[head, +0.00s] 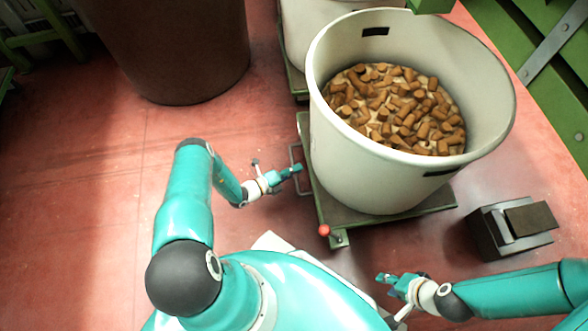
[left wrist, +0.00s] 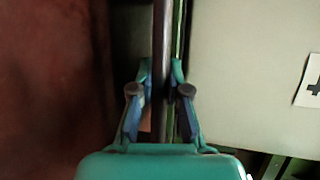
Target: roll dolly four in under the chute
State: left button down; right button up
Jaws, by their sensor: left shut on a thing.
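A large cream bin (head: 375,165) full of brown corks (head: 400,110) stands on a green wheeled dolly (head: 390,222). A dark handle bar (head: 295,152) sticks out from the dolly's left side, and a red knob (head: 324,230) sits at its near left corner. My left gripper (head: 295,170) is shut on the handle bar; in the left wrist view the bar (left wrist: 162,40) runs between its fingers (left wrist: 160,95). A white label (left wrist: 309,82) with a partly cut-off black figure shows on the bin. My right gripper (head: 384,279) hangs low near the dolly's front, its jaw state unclear.
A dark pedal-like block (head: 512,230) stands on the floor right of the dolly. A big brown bin (head: 170,50) is at the back left, and another pale bin (head: 300,25) stands behind. A green structure (head: 540,50) fills the upper right. Red floor (head: 90,200) lies clear on the left.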

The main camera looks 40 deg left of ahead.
pick_arm(q)
jog(key=shift+w+d+f, duration=0.1)
jog(key=shift+d, duration=0.05)
jog(key=c, duration=1.1)
grip_release()
jog(key=shift+c, duration=0.2)
jog(key=shift+s, duration=0.2)
jog(key=v, duration=1.1)
jog(key=shift+s+a, duration=0.2)
jog(key=shift+s, duration=0.1)
